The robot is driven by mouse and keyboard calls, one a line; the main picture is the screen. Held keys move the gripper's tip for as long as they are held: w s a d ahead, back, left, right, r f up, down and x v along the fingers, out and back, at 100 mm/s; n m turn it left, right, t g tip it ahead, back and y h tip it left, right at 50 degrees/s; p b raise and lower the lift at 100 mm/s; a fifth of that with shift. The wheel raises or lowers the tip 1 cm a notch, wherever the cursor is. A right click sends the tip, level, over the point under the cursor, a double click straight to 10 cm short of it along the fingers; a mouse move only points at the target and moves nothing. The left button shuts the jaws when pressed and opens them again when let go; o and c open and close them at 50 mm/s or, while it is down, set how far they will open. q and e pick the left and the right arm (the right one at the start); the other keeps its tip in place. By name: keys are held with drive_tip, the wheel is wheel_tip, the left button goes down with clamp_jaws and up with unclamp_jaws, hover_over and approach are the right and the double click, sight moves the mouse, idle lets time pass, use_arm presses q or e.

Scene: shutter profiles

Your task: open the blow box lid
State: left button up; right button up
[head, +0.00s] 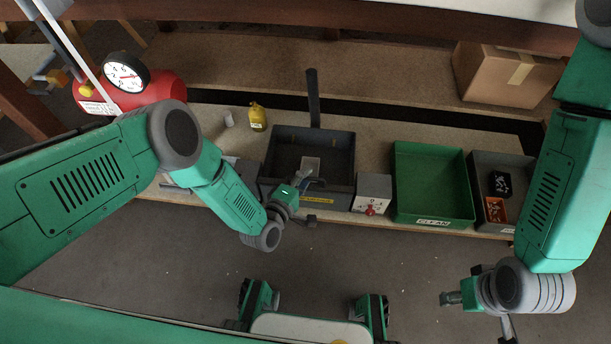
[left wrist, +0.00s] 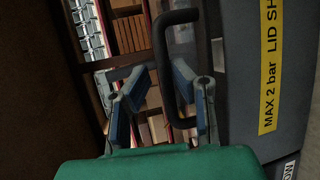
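The blow box (head: 340,153) is a dark grey box on the bench, with a yellow label on its front. A light panel (head: 311,165) shows in its upper face; I cannot tell the lid's exact position. In the left wrist view the box's grey front (left wrist: 240,90) is at the right, with yellow label text "MAX 2 bar LID SH". A dark bar handle (left wrist: 160,60) runs between the spread fingers of my left gripper (left wrist: 163,92), seemingly without being clamped. My left gripper (head: 306,182) is at the box's front edge. My right gripper (head: 452,298) hangs far right, clear of the bench.
A green bin (head: 434,215) and a grey bin (head: 484,160) with small containers stand right of the box. A white box with a red knob (head: 371,205) is between. A cardboard box (head: 505,75) is behind.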

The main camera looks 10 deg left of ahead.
use_arm(q)
drive_tip(key=p+v, duration=0.7)
drive_tip(key=v, duration=0.8)
drive_tip(key=shift+s+a, duration=0.25)
drive_tip(key=shift+s, duration=0.1)
idle(0.6)
drive_tip(key=shift+f, duration=0.1)
idle(0.5)
